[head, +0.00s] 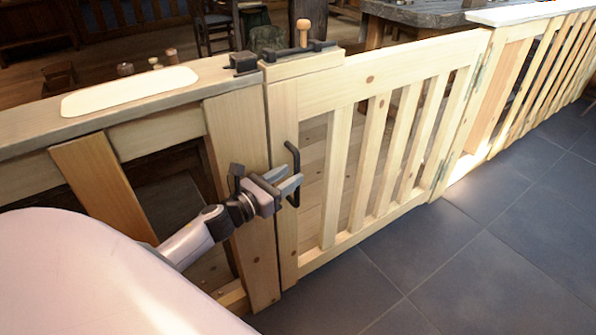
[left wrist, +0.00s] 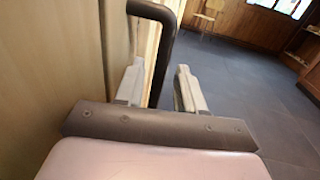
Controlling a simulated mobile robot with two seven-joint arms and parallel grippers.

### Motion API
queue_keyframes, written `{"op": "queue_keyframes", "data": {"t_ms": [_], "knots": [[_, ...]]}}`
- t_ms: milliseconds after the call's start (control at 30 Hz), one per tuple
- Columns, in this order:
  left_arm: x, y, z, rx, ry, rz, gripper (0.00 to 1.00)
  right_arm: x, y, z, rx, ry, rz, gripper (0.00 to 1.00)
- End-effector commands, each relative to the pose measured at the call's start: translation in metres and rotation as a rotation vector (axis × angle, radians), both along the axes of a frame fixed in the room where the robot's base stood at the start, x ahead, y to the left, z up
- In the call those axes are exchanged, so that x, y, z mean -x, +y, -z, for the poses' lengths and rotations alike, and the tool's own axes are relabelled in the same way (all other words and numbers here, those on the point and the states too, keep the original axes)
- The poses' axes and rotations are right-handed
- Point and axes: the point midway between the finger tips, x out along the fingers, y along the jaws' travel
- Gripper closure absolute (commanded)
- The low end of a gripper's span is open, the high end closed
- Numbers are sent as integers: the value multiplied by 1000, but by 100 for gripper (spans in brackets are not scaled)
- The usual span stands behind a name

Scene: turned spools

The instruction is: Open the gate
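The gate (head: 370,85) is a pale wooden slatted panel between fence sections, its left edge close beside the post (head: 241,150). It looks shut or nearly so. A black bar handle (head: 289,150) stands upright on its left stile; it also shows in the left wrist view (left wrist: 165,50). My left gripper (head: 292,186) is at the handle. In the left wrist view its fingers (left wrist: 160,90) are apart, with the handle between them and gaps visible. A black bolt (head: 300,48) with a wooden knob (head: 303,28) lies on the gate's top, near a black catch (head: 243,62) on the post.
Dark hinges (head: 478,75) show on the gate's right side. A fence section (head: 540,60) continues to the right. The grey tiled floor (head: 500,220) in front of the gate is clear. A pale board (head: 130,90) lies on the left rail. Chairs and tables stand behind.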

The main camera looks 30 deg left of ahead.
Motion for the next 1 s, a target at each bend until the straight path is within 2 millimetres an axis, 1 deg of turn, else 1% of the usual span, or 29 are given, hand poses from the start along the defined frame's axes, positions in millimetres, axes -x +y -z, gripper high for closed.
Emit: {"op": "queue_keyframes", "data": {"t_ms": [33,100,300,433,667,700,767,800,833,1000], "knots": [[-7,-1,-1,0,-2,0,62,0,1,1,-1,0,0,52],[-15,-3,-1,-1,-2,0,62,1,1,1,-2,1,0,52],[-30,-6,0,1,-1,0,62,1,2,0,-3,-3,-1,52],[-33,-7,0,1,0,0,62,0,2,-2,-4,-4,-2,52],[-34,-7,0,2,1,0,62,0,2,-2,-3,-5,-2,52],[-34,-7,0,2,1,0,65,0,3,-2,-3,-5,-2,52],[-34,-7,0,2,1,0,84,0,3,-2,-4,-5,-3,52],[-34,-7,0,2,1,0,98,0,3,-2,-4,-5,-3,52],[-33,-7,0,2,0,0,100,0,3,-2,-4,-5,-3,52],[-33,-7,0,2,0,0,100,-1,2,-1,-3,-7,-3,52]]}}
